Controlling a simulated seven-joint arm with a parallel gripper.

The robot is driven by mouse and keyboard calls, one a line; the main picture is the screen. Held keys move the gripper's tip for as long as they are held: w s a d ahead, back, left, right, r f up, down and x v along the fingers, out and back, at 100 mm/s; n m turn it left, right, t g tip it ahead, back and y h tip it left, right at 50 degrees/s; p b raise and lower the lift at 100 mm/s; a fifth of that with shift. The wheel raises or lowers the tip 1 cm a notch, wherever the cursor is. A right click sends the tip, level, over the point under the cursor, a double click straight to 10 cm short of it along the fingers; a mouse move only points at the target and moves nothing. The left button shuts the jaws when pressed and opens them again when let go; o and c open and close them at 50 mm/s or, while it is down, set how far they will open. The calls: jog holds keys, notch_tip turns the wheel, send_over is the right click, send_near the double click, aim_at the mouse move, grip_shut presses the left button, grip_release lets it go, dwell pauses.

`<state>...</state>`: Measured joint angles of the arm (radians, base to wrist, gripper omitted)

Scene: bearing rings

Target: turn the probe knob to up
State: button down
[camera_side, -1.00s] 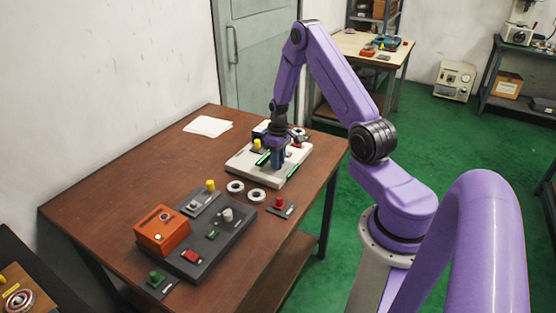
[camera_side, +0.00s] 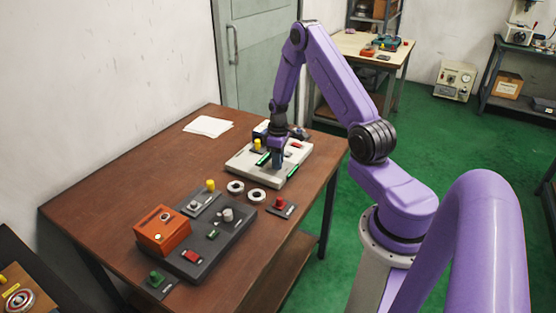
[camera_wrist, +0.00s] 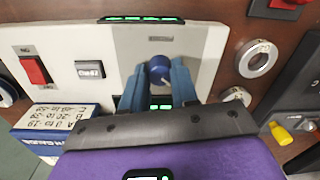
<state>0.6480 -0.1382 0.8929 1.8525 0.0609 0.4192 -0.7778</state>
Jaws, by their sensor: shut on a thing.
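A blue round knob (camera_wrist: 159,68) stands on a grey plate of the pale panel (camera_wrist: 207,45) in the wrist view. My gripper (camera_wrist: 159,80) has its two blue fingers closed around this knob, one on each side. A small label above the knob is too small to read. In the side view my gripper (camera_side: 278,163) points down onto the pale panel (camera_side: 240,166) at the back of the table, and its fingers hide the knob there. Which way the knob points is not clear.
A dark panel with an orange box (camera_side: 162,230) stands nearer.

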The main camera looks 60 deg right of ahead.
jog(key=c, duration=0.9)
grip_release()
jog(key=shift+o, duration=0.2)
notch_tip(320, 180, up, 18)
jog(key=shift+d+f, duration=0.25)
jog(key=s+a+r+n, duration=0.2)
jog(key=s+a, duration=0.1)
jog(key=a, duration=0.9)
jog(key=s+a+r+n, duration=0.2)
jog(key=s+a+n, duration=0.1)
jog(key=a, duration=0.9)
jog(key=s+a+n, duration=0.2)
jog(key=s+a, duration=0.1)
jog(key=s, duration=0.7)
jog(key=s+a+r+n, duration=0.1)
jog(key=s+a+n, duration=0.2)
jog(key=s, duration=0.7)
jog(key=shift+s+a, duration=0.35)
jog(key=shift+a, duration=0.35)
